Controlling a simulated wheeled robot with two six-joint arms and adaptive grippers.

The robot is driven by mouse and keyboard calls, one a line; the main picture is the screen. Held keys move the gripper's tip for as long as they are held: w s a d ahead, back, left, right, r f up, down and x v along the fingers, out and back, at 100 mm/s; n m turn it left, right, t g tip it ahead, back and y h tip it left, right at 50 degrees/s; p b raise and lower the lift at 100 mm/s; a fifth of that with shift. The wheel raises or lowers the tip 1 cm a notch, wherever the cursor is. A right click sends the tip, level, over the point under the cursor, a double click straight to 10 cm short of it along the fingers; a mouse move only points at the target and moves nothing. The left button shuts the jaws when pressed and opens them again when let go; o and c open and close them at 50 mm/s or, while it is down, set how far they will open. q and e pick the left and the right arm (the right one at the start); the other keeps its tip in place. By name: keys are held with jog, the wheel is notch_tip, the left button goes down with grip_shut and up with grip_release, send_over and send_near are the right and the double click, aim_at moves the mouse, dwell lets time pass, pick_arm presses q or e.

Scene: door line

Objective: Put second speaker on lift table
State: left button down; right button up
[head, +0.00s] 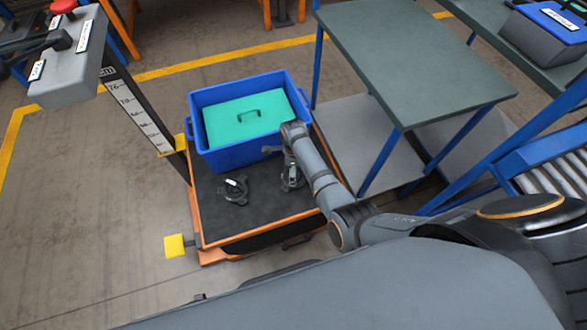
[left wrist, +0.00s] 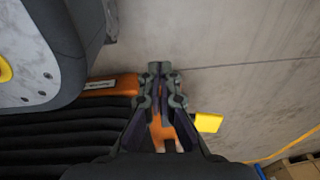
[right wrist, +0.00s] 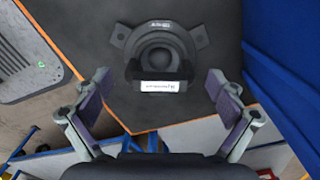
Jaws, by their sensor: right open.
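The lift table (head: 216,217) has a black top and an orange frame. One dark round speaker (head: 233,190) lies on its top at the left. The second speaker (head: 292,178) is on the top to the right of it, partly hidden by my right gripper (head: 290,158). In the right wrist view, a dark speaker (right wrist: 157,50) with a white label rests on the black surface. My right gripper's fingers (right wrist: 163,98) are spread wide on either side of its near edge, apart from it. My left gripper (left wrist: 160,72) is shut and empty, outside the head view.
A grey-topped bench (head: 415,60) and roller conveyor (head: 560,175) are at the right. The floor at left is clear.

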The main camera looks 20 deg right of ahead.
jog(key=shift+r, duration=0.1)
pick_arm(q)
jog(key=s+p, duration=0.3)
jog(key=s, duration=0.3)
jog(key=shift+s+a+p, duration=0.15)
jog(key=shift+s+p, duration=0.25)
pick_arm(e)
notch_tip(320, 180, up, 12)
